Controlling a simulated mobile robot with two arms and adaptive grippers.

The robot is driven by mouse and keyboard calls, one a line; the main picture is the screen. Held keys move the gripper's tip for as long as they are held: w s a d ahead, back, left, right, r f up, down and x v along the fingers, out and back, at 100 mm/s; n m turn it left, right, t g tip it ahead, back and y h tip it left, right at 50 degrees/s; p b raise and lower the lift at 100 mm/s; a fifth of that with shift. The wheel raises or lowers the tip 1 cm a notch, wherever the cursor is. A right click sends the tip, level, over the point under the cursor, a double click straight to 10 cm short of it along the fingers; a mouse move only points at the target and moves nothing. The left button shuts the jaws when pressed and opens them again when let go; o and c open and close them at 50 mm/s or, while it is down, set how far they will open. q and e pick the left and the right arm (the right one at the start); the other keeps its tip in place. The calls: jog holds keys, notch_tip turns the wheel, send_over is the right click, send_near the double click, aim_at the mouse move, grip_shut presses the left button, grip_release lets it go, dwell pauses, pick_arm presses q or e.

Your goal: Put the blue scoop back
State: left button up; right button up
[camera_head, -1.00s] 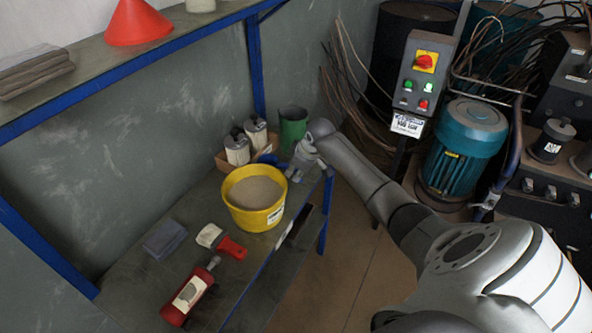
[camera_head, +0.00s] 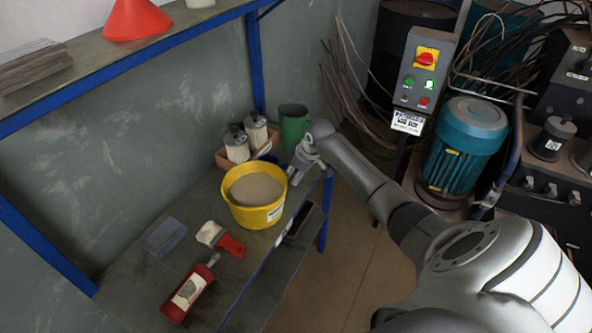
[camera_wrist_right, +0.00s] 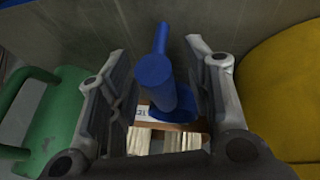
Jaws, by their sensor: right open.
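The blue scoop (camera_wrist_right: 157,82) shows in the right wrist view, its round handle end pointing toward the camera. It stands between the two spread fingers of my right gripper (camera_wrist_right: 158,50), which is open with gaps on both sides of the handle. In the head view my right gripper (camera_head: 299,168) is at the bench's right end, between the yellow bucket (camera_head: 252,212) of sand-coloured powder and the green jug (camera_head: 293,128). What the scoop's far end rests on is unclear. My left gripper is not in view.
A cardboard box (camera_head: 224,161) with white-bodied bottles stands behind the bucket. A shelf with a red funnel (camera_head: 137,19) runs above.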

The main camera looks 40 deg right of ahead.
jog(key=v, duration=1.2)
jog(key=shift+f, duration=0.1)
